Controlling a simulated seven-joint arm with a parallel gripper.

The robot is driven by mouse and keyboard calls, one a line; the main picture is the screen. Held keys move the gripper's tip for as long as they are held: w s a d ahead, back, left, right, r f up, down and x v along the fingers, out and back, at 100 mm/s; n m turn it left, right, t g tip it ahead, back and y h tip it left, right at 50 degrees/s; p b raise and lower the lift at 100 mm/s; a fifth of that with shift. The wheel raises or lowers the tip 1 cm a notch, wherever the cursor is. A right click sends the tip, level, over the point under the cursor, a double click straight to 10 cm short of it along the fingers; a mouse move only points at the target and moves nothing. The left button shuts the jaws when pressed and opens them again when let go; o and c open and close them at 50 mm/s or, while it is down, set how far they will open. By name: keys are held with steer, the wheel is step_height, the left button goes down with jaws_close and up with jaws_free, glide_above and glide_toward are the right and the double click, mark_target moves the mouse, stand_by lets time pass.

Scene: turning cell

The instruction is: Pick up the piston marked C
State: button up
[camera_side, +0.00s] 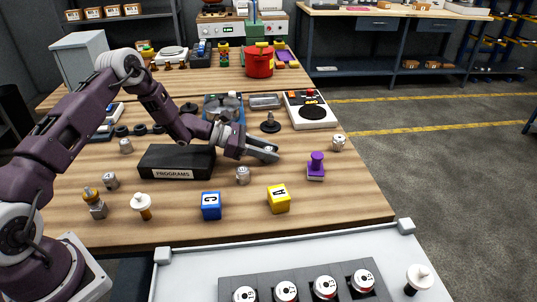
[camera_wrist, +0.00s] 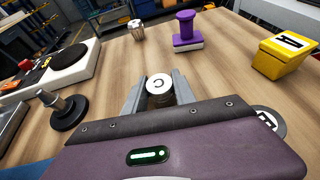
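The piston marked C (camera_wrist: 158,86) is a small metal cylinder with a pale top bearing a dark C. In the wrist view it stands between the two fingers of my gripper (camera_wrist: 160,92), one finger close on each side. Whether the fingers press on it is not clear. In the side view my gripper (camera_side: 267,151) is low over the wooden table, right of the black PROGRAMS box. Its fingers largely hide the piston there. Another piston with a marked top (camera_wrist: 266,122) is partly hidden behind my gripper's right edge; its letter is hard to read.
A metal piston (camera_side: 242,175) stands just in front of my gripper. A purple stamp-like piece (camera_side: 316,167), a yellow A block (camera_side: 278,199) and a blue C block (camera_side: 211,206) stand nearby. The PROGRAMS box (camera_side: 177,162) is left. A dark knobbed stand (camera_wrist: 69,111) is close on the left.

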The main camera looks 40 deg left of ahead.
jaws_close()
steer(key=shift+r, duration=0.15)
